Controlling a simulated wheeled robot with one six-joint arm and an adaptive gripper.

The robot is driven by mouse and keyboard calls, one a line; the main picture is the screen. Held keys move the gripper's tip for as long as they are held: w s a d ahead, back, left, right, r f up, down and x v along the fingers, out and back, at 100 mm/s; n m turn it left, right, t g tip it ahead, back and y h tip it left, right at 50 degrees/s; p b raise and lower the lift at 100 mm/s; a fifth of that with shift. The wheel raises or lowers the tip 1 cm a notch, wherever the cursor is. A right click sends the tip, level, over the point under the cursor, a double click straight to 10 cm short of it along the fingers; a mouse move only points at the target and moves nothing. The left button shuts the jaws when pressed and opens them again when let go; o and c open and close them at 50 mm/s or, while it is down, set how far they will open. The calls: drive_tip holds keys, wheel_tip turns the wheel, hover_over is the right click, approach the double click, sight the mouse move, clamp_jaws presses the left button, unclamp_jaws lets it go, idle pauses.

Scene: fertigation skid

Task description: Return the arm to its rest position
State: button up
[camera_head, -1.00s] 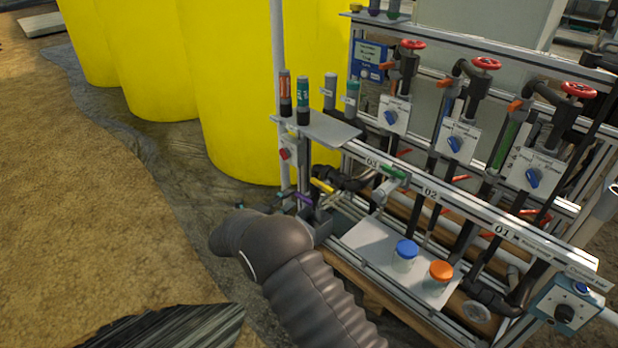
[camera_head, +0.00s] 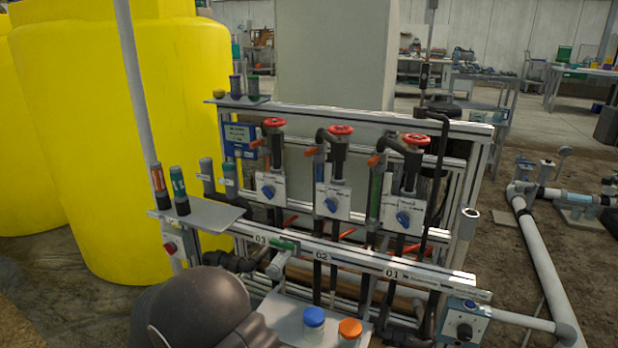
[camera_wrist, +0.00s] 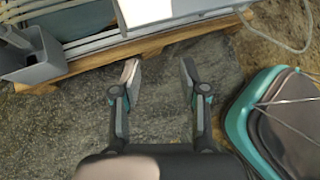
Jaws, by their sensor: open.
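My gripper (camera_wrist: 159,88) shows in the wrist view with its two fingers spread apart and nothing between them. It hangs over dark, wet-looking ground, just in front of the wooden base edge (camera_wrist: 130,48) of the skid. In the head view my dark arm covers the lower left part of the skid, and the gripper itself is not visible there.
The skid frame (camera_head: 380,262) carries valves with red handwheels (camera_head: 340,130). A blue-capped jar (camera_head: 313,318) and an orange-capped jar (camera_head: 349,330) stand on its lower shelf. Yellow tanks (camera_head: 120,120) stand behind left. A grey bin (camera_wrist: 36,55) and a teal-edged object (camera_wrist: 275,115) flank the gripper.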

drive_tip(key=s+d+r+m+y, duration=0.2)
drive_tip(key=s+d+r+m, duration=0.5)
drive_tip(key=d+r+m, duration=0.2)
drive_tip(key=s+d+r+m+y, duration=0.3)
drive_tip(key=s+d+r+m, duration=0.4)
drive_tip(key=d, duration=0.7)
drive_tip(key=s+d+r+m+g+y, duration=0.1)
drive_tip(key=s+d+r+m+y, duration=0.2)
drive_tip(key=s+d+r+m, duration=0.4)
drive_tip(key=d+r+m, duration=0.5)
drive_tip(key=shift+s, duration=0.35)
drive_tip(key=shift+a+r, duration=0.1)
